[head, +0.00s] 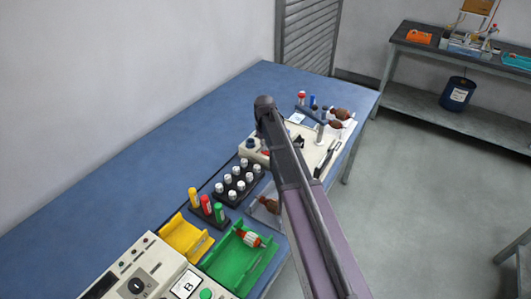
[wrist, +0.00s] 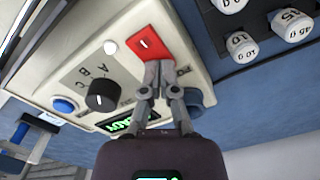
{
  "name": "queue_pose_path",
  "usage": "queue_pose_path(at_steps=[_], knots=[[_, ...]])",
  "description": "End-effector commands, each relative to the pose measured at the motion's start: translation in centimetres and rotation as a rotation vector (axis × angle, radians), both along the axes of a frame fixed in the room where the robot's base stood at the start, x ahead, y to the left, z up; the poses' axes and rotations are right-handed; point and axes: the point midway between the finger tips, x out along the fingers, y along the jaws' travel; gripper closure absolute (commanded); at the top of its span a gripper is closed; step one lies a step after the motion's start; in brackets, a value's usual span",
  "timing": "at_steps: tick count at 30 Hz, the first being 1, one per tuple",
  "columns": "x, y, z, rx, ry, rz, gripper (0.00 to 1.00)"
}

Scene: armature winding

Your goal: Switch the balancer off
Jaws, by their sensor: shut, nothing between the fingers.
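The balancer (head: 308,131) is a cream box on the blue bench, partly hidden behind my arm in the head view. In the wrist view its cream panel (wrist: 75,62) carries a red switch (wrist: 145,43), a small white round lamp (wrist: 110,47), a black knob (wrist: 101,95) marked A, B, C, a blue button (wrist: 65,104) and a lit green display (wrist: 130,125). My gripper (wrist: 159,68) is shut and empty, its fingertips at the lower edge of the red switch. I cannot tell whether they touch it. The fingers cover part of the panel below the switch.
A black rack of white-capped weights (head: 236,181) stands close beside the balancer. Yellow (head: 180,238) and green (head: 232,262) trays and another cream device (head: 130,265) lie at the near left. The blue bench (head: 150,165) is bare along the wall.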

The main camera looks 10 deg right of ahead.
Motion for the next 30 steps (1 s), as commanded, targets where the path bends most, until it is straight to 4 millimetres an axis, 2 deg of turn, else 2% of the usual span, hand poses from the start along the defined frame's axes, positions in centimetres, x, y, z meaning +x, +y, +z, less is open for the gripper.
queue_pose_path(at_steps=[11, 30], knots=[[0.0, 0.0, 0.3, 0.0, 0.0, 0.0, 1.0], [0.0, 0.0, 4.0, 0.0, 0.0, 0.001, 1.0]])
